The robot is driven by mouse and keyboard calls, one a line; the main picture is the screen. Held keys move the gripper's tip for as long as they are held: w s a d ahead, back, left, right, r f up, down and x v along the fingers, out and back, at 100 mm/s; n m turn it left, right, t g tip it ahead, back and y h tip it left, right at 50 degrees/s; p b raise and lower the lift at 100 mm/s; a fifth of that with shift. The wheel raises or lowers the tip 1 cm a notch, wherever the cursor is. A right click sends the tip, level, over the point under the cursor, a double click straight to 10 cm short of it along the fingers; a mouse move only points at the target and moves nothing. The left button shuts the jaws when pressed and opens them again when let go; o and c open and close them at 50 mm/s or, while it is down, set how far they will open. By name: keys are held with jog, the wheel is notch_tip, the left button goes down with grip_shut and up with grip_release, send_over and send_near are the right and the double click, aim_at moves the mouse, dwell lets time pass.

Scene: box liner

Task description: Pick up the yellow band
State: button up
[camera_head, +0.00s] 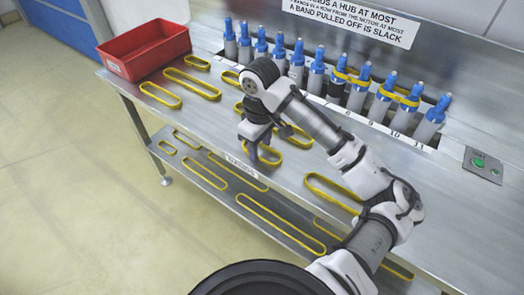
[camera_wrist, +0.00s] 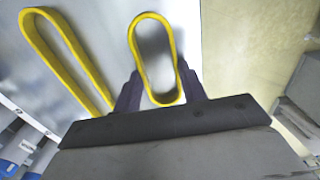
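Several yellow bands lie on the steel table, and which one the task names cannot be told. In the head view my gripper (camera_head: 258,146) points down over one small yellow band (camera_head: 274,161) near the table's front edge, hiding part of it. In the wrist view my two dark fingers (camera_wrist: 162,84) stand apart, one on each side of this oval band's near end (camera_wrist: 137,40). They look very close to its sides; whether they press on it is unclear. A longer yellow band (camera_wrist: 62,57) lies left of it there.
A red bin (camera_head: 145,50) stands at the table's far left. Blue-topped rollers (camera_head: 316,72) line the back, some with yellow bands around them. More bands lie on the lower shelf (camera_head: 205,172). A green-button panel (camera_head: 483,165) is at right.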

jog(key=shift+c, duration=1.4)
jog(key=shift+r, duration=0.15)
notch_tip(320, 180, up, 20)
jog(key=shift+p, duration=0.3)
